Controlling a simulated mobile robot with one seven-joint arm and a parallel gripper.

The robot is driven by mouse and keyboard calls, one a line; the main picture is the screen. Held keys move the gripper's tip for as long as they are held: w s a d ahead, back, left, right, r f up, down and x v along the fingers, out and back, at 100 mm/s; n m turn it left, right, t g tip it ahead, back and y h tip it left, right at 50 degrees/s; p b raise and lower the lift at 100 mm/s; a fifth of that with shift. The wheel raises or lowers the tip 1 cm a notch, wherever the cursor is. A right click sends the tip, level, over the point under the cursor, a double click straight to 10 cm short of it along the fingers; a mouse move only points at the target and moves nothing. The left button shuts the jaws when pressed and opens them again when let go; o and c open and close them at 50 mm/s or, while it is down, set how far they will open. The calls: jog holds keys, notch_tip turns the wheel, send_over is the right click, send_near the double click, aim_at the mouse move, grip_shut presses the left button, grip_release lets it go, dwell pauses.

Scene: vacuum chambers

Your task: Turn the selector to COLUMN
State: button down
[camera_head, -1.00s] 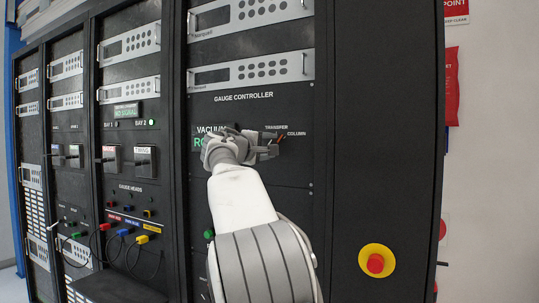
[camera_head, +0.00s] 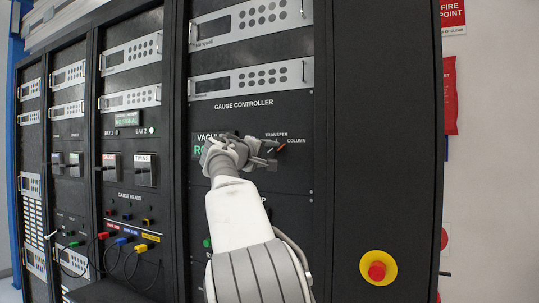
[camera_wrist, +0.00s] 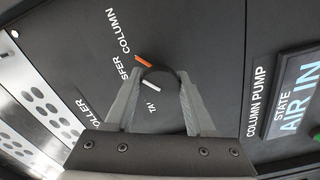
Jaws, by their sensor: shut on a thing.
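The selector knob (camera_wrist: 163,78) is a dark round knob on the black panel, with a white line on its face. The line points roughly toward the partly covered TRANSFER label (camera_wrist: 125,68). An orange mark (camera_wrist: 142,58) lies at the knob's edge, near the COLUMN label (camera_wrist: 130,30); it also shows in the head view (camera_head: 282,147). My gripper (camera_wrist: 158,88) is shut on the knob, one grey finger on each side. In the head view my gripper (camera_head: 265,157) hides most of the knob. A third label beginning "TA" (camera_wrist: 151,108) is partly hidden.
The gauge controller (camera_head: 250,78) is above the selector. A red emergency button (camera_head: 377,270) on yellow sits low at the right. A column pump display (camera_wrist: 300,122) is on the panel in the wrist view. Cables hang from gauge heads at the left. The panel right of the selector is bare.

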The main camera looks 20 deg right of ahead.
jog(key=shift+c, duration=1.3)
grip_release()
jog(key=b+v, duration=0.4)
jog(key=v, duration=1.3)
jog(key=shift+s+a+f, duration=0.1)
jog(key=shift+s, duration=0.05)
